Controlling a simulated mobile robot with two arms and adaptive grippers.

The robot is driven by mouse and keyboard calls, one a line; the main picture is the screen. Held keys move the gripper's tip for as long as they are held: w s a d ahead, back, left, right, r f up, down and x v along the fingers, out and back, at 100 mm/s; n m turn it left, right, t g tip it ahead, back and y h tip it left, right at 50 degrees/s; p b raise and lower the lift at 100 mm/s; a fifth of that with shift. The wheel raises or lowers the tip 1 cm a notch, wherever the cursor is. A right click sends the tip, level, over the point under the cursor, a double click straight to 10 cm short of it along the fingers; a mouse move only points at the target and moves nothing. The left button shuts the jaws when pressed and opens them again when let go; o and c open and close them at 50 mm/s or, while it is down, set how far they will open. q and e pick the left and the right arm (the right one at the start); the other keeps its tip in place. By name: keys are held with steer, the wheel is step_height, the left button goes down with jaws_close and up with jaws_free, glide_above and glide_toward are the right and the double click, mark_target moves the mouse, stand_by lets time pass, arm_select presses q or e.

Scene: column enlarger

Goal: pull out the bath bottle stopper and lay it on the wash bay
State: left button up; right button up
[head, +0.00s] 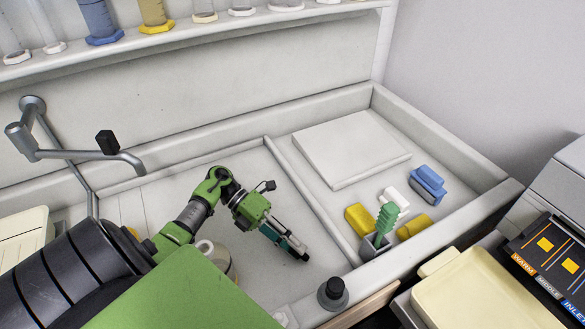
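My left gripper (298,252) reaches from the left over the wash basin, its fingers pointing down and right. The fingers look close together; I cannot tell whether they are shut, and no stopper shows between them. A pale rounded vessel (233,270) stands behind my green arm link and is mostly hidden; I cannot tell whether it is the bath bottle. A black round knob-like piece (333,293) sits on the basin's front rim; I cannot tell whether it is a stopper. The basin floor (320,262) is bare right of the gripper. My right gripper is not in view.
A low divider (305,195) splits the basin. The right bay holds a white slab (350,148), yellow blocks (414,226), a blue block (428,183) and a green comb-like piece (385,220). A grey faucet (80,153) reaches over the left. A cream tray (485,290) lies front right.

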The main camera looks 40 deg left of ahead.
arm_select(q)
steer(key=o, duration=0.3)
steer(key=shift+o, duration=0.2)
steer(key=shift+v, duration=3.7)
